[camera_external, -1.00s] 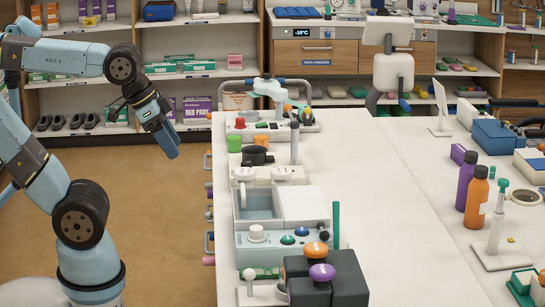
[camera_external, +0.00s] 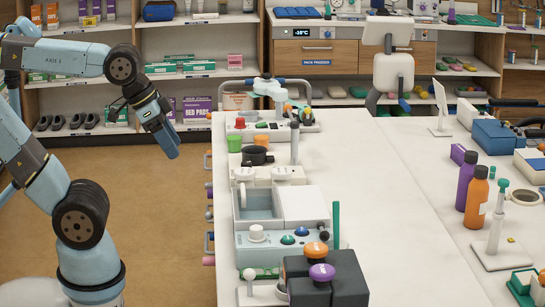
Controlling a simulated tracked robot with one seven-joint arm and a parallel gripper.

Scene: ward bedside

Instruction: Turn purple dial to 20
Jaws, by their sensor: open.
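The purple dial (camera_external: 322,272) sits on top of a dark grey block (camera_external: 348,284) at the near end of the white bench. An orange dial (camera_external: 316,249) sits just behind it on a similar dark block. Any scale or number on the purple dial is too small to read. My gripper (camera_external: 172,152) hangs over the floor left of the bench, pointing down and to the right. It is open and empty, well apart from the dial, above and to the left of it in the picture.
A device with a basin and a white knob (camera_external: 256,232) stands behind the dials. A small white lever (camera_external: 249,274) stands left of them. Purple (camera_external: 466,181) and orange bottles (camera_external: 476,196) stand on the right. The bench's middle (camera_external: 365,190) is clear.

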